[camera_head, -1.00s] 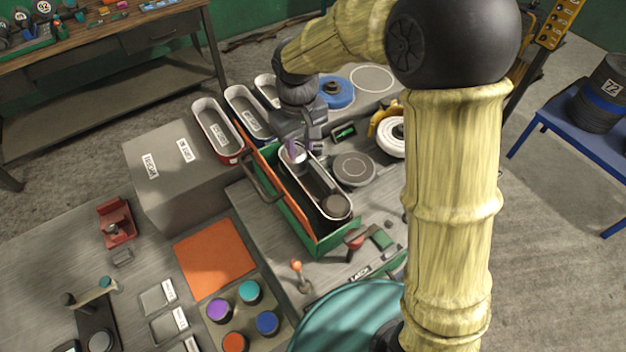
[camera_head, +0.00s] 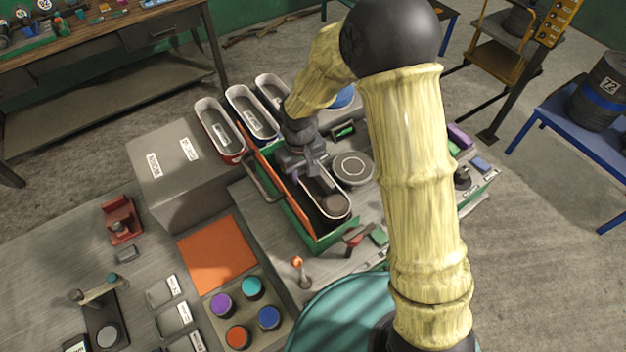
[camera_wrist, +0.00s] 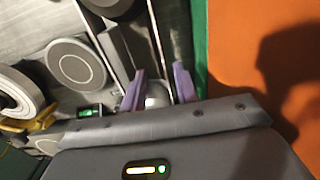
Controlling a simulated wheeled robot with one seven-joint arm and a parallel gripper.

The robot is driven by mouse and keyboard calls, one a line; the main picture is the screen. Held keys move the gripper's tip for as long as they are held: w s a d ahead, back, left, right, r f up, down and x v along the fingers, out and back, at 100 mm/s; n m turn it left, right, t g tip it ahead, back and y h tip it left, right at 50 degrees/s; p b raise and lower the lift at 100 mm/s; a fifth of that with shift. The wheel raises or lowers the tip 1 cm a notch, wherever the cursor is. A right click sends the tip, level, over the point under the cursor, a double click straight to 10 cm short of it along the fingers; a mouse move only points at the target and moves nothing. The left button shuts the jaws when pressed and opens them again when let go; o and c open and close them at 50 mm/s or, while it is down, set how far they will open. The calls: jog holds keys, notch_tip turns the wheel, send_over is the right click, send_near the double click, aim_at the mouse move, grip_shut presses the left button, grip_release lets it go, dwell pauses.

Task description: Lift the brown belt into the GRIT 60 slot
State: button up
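A long loop with a pale edge (camera_head: 348,214), its colour too dark to confirm as brown, lies in the green-sided housing around a dark round drum. My gripper (camera_head: 303,172) is over the loop's far end. In the wrist view my purple fingertips (camera_wrist: 158,88) are spread, with a thin pale edge of the loop running between them and a pale round knob close by. Contact with the edge cannot be told. Three oval white-rimmed holders stand at the left: a red one (camera_head: 218,128), a blue one (camera_head: 250,112) and a third (camera_head: 270,90). No GRIT 60 label is readable.
An orange panel (camera_head: 283,192) stands along the housing's left side. A grey block (camera_head: 175,175) with small labels is left of it. A round grey disc (camera_head: 352,168) is to the right. An orange-knobbed lever (camera_head: 298,263) stands in front, near coloured round caps (camera_head: 252,288).

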aim_at(302, 186)
jog(key=shift+s+f+p, duration=0.2)
jog(key=shift+f+p, duration=0.45)
jog(key=shift+f, duration=0.6)
jog(key=shift+s+f+p, duration=0.15)
jog(key=shift+f+p, duration=0.5)
jog(key=shift+f, duration=0.6)
grip_shut()
